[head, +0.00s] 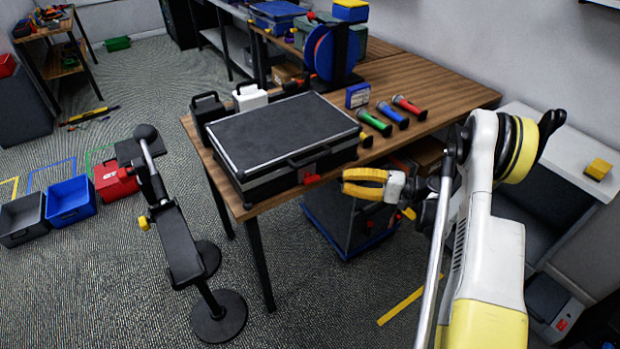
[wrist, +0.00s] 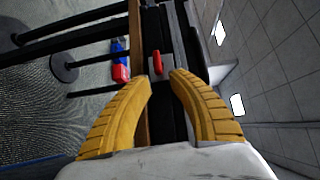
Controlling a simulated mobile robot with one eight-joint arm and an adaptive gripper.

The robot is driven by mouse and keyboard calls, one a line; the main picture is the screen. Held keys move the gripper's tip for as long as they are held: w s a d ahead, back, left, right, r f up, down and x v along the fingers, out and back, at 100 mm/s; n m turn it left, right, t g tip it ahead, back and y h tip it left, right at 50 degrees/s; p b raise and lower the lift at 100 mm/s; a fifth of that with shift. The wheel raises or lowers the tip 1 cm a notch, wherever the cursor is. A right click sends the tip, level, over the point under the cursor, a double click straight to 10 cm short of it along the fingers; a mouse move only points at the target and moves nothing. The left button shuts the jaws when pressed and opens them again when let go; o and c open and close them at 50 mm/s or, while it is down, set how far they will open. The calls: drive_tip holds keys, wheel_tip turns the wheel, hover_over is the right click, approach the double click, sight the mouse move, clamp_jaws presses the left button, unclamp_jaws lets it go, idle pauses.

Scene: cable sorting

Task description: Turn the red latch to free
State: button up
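The red latch (head: 308,174) sits on the front face of a black case (head: 285,135), which lies shut on the wooden table. In the wrist view the red latch (wrist: 158,63) stands on a light plate, ahead of and between my fingertips. My gripper (head: 365,183) is to the right of the latch in the head view, with yellow fingers pointing at the case front. The fingers (wrist: 161,76) are apart with nothing between them. They do not visibly touch the latch.
The wooden table (head: 440,85) holds several coloured torches, a blue cable reel (head: 325,52) and small dark and white boxes. A black stand (head: 180,245) is on the floor at left. Blue (head: 70,200) and red bins lie beyond it. A dark blue-edged crate (head: 335,215) sits under the table.

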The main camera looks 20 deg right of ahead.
sight(317, 180)
drive_tip(key=b+x, duration=0.1)
drive_tip(key=x, duration=0.4)
drive_tip(key=b+x, duration=0.2)
drive_tip(key=x, duration=0.3)
drive_tip(key=shift+a+f, duration=0.25)
drive_tip(key=shift+a, duration=0.05)
clamp_jaws()
